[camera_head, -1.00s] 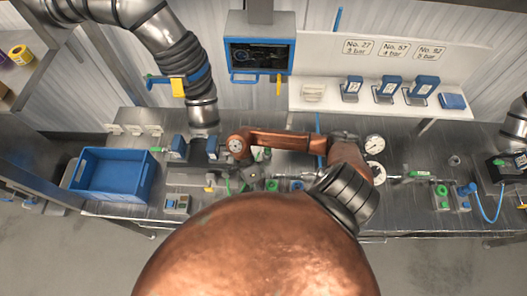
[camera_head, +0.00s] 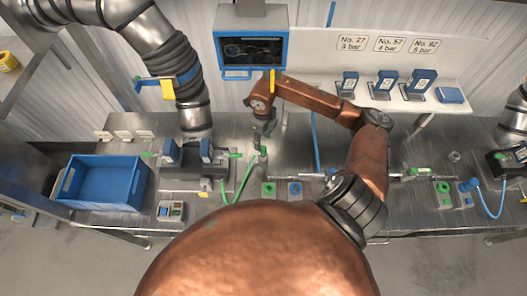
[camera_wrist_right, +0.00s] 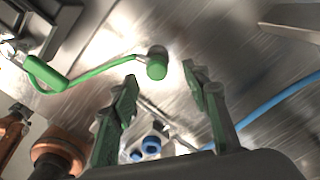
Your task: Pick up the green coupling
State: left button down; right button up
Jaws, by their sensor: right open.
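The green coupling (camera_wrist_right: 157,65) is a short green cylinder at the end of a green hose over the steel bench. In the right wrist view it is beyond and roughly between the tips of my right gripper (camera_wrist_right: 160,74). The fingers have green pads, stand apart and do not visibly touch it. In the head view my right gripper (camera_head: 263,138) points down over the bench beside the green hose (camera_head: 244,180). The coupling is too small to make out clearly there. My left gripper is not in view.
A blue crate (camera_head: 75,197) stands at the left of the bench. A grey machine with blue boxes (camera_head: 205,150) is left of my gripper. A green knob (camera_head: 268,189) and a blue knob (camera_head: 295,188) are in front. A hanging monitor (camera_head: 250,49) is behind.

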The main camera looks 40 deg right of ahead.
aim_at(262, 146)
jog(key=f, duration=0.2)
jog(key=f+p, duration=0.1)
jog(key=shift+s+a+f, duration=0.25)
jog(key=shift+a+f, duration=0.05)
jog(key=shift+f, duration=0.65)
jog(key=shift+c, duration=0.5)
grip_shut()
